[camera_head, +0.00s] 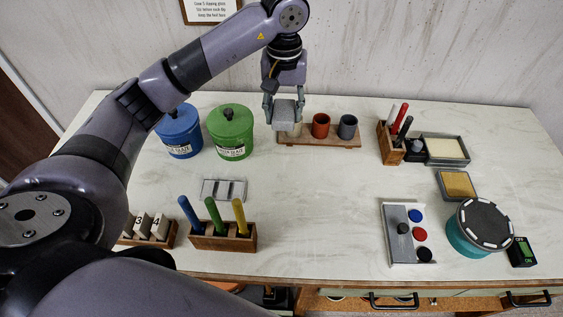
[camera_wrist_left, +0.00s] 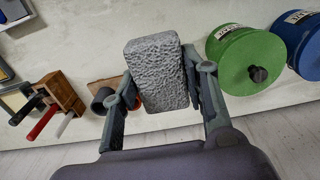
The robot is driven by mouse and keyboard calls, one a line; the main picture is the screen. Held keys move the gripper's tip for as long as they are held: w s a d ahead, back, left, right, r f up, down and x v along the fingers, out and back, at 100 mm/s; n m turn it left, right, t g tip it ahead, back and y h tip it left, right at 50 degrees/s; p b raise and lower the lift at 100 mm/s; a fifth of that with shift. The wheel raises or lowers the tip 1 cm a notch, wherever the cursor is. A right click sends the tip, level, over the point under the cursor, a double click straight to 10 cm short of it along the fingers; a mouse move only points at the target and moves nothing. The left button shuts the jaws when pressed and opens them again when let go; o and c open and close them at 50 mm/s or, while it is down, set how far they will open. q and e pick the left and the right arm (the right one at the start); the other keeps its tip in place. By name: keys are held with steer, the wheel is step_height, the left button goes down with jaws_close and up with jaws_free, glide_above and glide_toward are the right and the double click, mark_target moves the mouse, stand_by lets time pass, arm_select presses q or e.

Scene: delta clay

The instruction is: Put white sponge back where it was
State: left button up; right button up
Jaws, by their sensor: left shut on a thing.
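My left gripper (camera_head: 285,104) points down at the back middle of the table, shut on a rough block-shaped sponge (camera_head: 287,113). The sponge looks grey in both views; its pitted face fills the space between the fingers in the left wrist view (camera_wrist_left: 157,72). In the head view it is over the left end of a wooden board (camera_head: 318,142). A pale patch shows just below it; I cannot tell whether the sponge touches the board. My right gripper is not in view.
On the board stand a red cup (camera_head: 320,126) and a grey cup (camera_head: 347,127). Green (camera_head: 231,135) and blue (camera_head: 180,133) lidded tubs stand left. A wooden tool holder (camera_head: 389,145) and a tray with a cream pad (camera_head: 446,150) are right. The table's middle is clear.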

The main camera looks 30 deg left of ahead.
arm_select(q)
steer(key=shift+w+d+f, duration=0.1)
steer(key=shift+w+f, duration=0.1)
steer(key=shift+w, duration=0.05)
steer(key=p, duration=0.3)
glide_above(285, 169)
step_height(285, 169, down, 14)
steer(key=shift+f, duration=0.2)
step_height(285, 169, down, 4)
steer(key=shift+s+p, duration=0.1)
steer(key=shift+p, duration=0.55)
steer(key=shift+f, duration=0.45)
steer(key=shift+f+b, duration=0.25)
steer(key=shift+b, duration=0.05)
steer(key=o, duration=1.1)
steer(key=shift+r, duration=0.1)
